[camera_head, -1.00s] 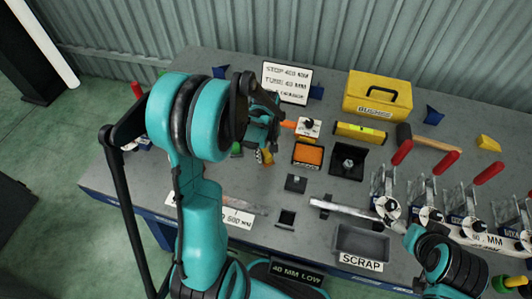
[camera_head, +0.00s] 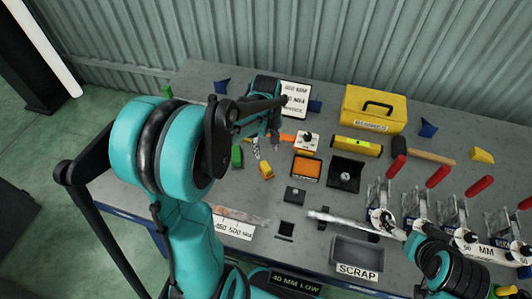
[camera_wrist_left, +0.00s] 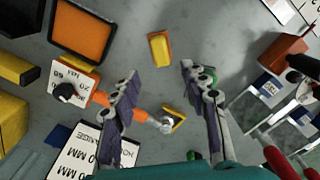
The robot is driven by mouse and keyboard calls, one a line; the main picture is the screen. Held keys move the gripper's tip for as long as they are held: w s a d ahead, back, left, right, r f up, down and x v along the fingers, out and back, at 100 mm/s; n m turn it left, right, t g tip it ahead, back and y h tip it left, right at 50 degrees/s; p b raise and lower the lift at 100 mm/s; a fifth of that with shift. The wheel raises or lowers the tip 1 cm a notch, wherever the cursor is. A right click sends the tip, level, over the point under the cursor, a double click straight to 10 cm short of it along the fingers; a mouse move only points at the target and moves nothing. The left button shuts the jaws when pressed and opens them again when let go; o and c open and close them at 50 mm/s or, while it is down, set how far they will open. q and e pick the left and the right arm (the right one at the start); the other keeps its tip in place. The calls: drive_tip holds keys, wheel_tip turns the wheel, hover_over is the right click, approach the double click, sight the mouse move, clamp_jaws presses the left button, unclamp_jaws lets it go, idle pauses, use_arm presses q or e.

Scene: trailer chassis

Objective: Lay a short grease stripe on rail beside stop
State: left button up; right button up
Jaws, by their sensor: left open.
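My left gripper (camera_head: 264,149) is open above the back middle of the bench; its fingers also show in the left wrist view (camera_wrist_left: 160,75). An orange-handled tool (camera_wrist_left: 142,114) with a pale end lies between and below the fingers, partly hidden by one finger; whether it is touched cannot be told. Its orange part (camera_head: 287,137) shows in the head view beside a white block with a black knob (camera_head: 307,141). A silver rail-like bar (camera_head: 342,220) lies at the front middle, its right end near my right arm. My right gripper's jaws cannot be made out. No stop can be identified surely.
A yellow block (camera_head: 266,170) and a green block (camera_head: 237,157) lie near my left gripper. An orange-faced tray (camera_head: 306,167) and black holder (camera_head: 345,174) stand to the right. Red-handled clamps (camera_head: 437,177) line the right; the scrap bin (camera_head: 357,254) is in front.

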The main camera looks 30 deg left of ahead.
use_arm(q)
drive_tip(key=s+d+r+m+t, duration=0.7)
drive_tip(key=s+d+r+m, duration=0.2)
drive_tip(key=s+d+m, duration=0.1)
drive_tip(key=shift+s+d+m, duration=0.3)
drive_tip(key=shift+s+m, duration=0.25)
drive_tip(key=shift+m, duration=0.25)
drive_tip(key=shift+r, duration=0.1)
